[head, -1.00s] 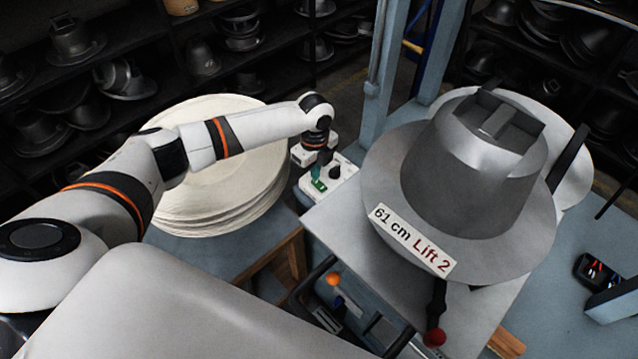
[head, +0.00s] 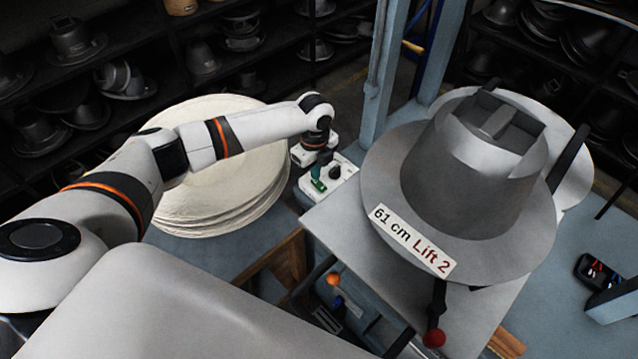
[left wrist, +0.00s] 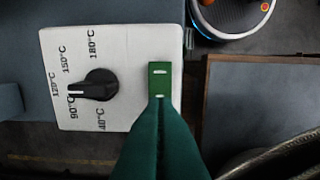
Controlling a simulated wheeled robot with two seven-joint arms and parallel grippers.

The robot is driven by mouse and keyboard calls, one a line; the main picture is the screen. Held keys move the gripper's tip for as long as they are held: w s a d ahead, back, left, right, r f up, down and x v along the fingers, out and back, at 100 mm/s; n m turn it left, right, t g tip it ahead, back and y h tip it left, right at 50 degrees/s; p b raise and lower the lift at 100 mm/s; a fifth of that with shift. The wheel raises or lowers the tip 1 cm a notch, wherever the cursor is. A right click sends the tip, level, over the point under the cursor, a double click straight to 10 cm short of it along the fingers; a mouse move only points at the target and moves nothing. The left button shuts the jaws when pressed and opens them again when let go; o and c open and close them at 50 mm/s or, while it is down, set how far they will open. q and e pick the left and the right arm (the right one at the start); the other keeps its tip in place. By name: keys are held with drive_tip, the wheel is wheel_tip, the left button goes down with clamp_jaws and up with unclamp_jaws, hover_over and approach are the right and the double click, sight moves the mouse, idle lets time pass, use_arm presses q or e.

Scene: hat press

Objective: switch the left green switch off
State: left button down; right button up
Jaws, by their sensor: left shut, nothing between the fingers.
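The green switch (head: 319,186) sits on a white control box (head: 346,177) beside a black knob (head: 336,172). In the left wrist view, the green rectangular switch (left wrist: 160,72) is at the right edge of the white box (left wrist: 110,45), right of the temperature dial (left wrist: 97,90). My left gripper (head: 316,173) is shut and empty, with its green fingers pointing down at the switch. In the left wrist view its fingertips (left wrist: 159,102) overlap the lower end of the switch; I cannot tell if they touch. Only one green switch shows. My right gripper is not in view.
A large grey hat-shaped mould (head: 470,165) labelled "61 cm Lift 2" stands close right of the box. A stack of cream discs (head: 225,190) lies left, under my left arm. A blue post (head: 383,75) rises behind. Shelves of dark moulds line the back.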

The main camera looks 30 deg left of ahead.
use_arm(q)
drive_tip(key=shift+f+b, duration=0.55)
drive_tip(key=shift+f, duration=0.4)
idle(0.6)
drive_tip(key=shift+r, duration=0.15)
wheel_tip(320, 180, up, 7)
drive_tip(key=p, duration=0.7)
idle(0.4)
